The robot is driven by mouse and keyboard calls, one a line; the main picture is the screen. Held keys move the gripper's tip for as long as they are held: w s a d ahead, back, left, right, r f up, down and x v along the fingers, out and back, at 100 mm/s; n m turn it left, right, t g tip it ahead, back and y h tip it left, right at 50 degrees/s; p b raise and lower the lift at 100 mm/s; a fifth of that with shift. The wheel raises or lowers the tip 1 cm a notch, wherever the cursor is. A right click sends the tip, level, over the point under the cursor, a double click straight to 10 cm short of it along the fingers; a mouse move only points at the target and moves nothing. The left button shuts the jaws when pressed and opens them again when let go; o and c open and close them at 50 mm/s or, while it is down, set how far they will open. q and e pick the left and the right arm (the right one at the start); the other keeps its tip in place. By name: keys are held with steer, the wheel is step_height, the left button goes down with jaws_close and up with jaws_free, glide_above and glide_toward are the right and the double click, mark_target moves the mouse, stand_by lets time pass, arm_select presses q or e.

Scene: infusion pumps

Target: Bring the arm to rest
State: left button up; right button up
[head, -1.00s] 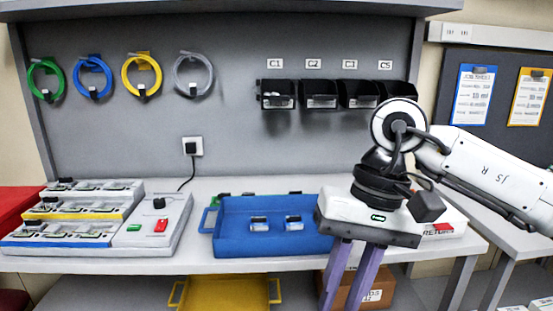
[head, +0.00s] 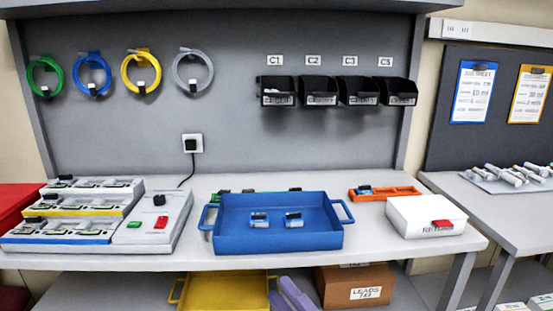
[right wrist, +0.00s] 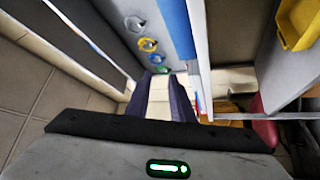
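My right gripper (head: 286,284) shows at the bottom edge of the head view, only its two purple fingers in sight, low in front of the bench. In the right wrist view its fingers (right wrist: 163,76) stand apart with a clear gap between them. The gripper is open and nothing is held in it. The rest of my right arm is outside the head view. My left gripper is not in view.
The bench (head: 370,247) carries a blue tray (head: 270,243) with two small parts, a white box (head: 410,215) and an orange tray (head: 400,192). Below are a yellow tray (head: 225,290) and a cardboard box (head: 345,290). A side table (head: 490,218) stands right.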

steer(key=s+d+f+m+g+h, duration=0.1)
steer(key=d+f+m+h, duration=0.25)
steer(key=f, duration=0.25)
steer(key=s+d+f+m+h, duration=0.1)
steer(key=d+f+m+h, duration=0.15)
steer(key=f+m, duration=0.35)
steer(key=s+d+f+m+g+h, duration=0.2)
steer(key=s+d+f+m+g, duration=0.1)
steer(key=s+f, duration=0.6)
steer(key=s+d+f+m+g+h, duration=0.2)
steer(key=s+d+f+m+g, duration=0.2)
steer(key=s+f, duration=0.4)
step_height(320, 180, down, 4)
steer(key=d+m, duration=0.1)
steer(key=m, duration=0.1)
steer(key=shift+s+r+m+h, duration=0.2)
steer(key=shift+s+m+h, duration=0.1)
steer(key=shift+s+m, duration=0.1)
